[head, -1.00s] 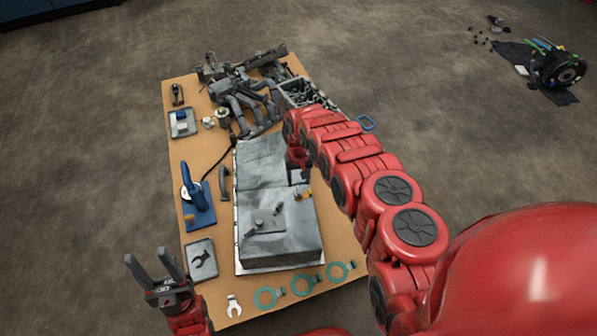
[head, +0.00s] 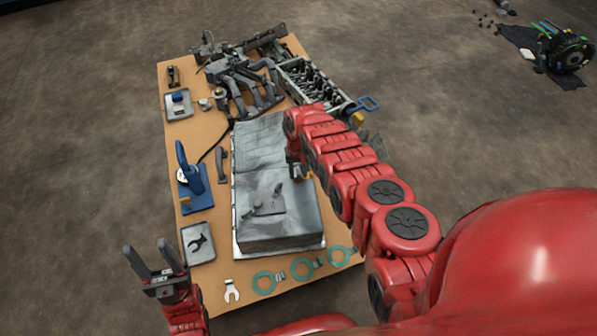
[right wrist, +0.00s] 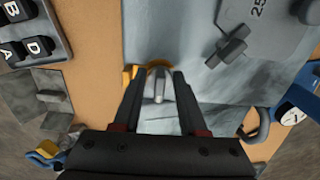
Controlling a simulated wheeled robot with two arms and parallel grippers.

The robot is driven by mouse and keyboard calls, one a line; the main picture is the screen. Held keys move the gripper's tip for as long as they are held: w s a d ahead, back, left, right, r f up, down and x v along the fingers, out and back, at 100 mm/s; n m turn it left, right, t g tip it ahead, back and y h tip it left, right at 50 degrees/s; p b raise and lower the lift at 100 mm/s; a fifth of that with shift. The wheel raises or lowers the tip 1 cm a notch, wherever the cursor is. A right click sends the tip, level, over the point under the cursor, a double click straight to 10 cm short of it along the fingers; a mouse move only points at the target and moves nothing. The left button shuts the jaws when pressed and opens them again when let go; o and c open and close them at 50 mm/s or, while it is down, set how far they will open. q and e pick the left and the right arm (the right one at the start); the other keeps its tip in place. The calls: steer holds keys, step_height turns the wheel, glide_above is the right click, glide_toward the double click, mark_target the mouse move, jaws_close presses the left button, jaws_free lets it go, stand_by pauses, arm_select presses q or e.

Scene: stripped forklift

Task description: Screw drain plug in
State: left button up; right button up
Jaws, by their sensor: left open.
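The large grey pan (head: 262,145) lies bottom up on the table. In the right wrist view a small grey plug-like piece (right wrist: 158,86) stands between the fingers of my right gripper (right wrist: 158,80), with a brass ring (right wrist: 157,64) just beyond it. The fingers look apart, with a gap on each side of the piece. In the head view my right gripper (head: 296,172) is low at the pan's right side, and my arm partly hides it; the piece cannot be made out there. My left gripper (head: 156,262) is open and empty, off the table's left front corner.
A flat plate with a small handle (head: 268,203) lies on the pan. Trays (head: 197,243) and a blue tool (head: 190,175) line the left; engine parts (head: 240,80) fill the back.

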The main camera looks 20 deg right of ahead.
jaws_close()
steer(key=shift+w+a+m, duration=0.1)
steer(key=shift+a+m, duration=0.05)
steer(key=shift+m, duration=0.75)
steer(key=m, duration=0.4)
steer(key=shift+m, duration=0.3)
steer(key=m, duration=0.2)
steer(key=m+b, duration=0.1)
steer(key=m, duration=0.2)
steer(key=shift+w+a+f, duration=0.15)
steer(key=shift+m, duration=0.7)
steer(key=shift+b, duration=0.3)
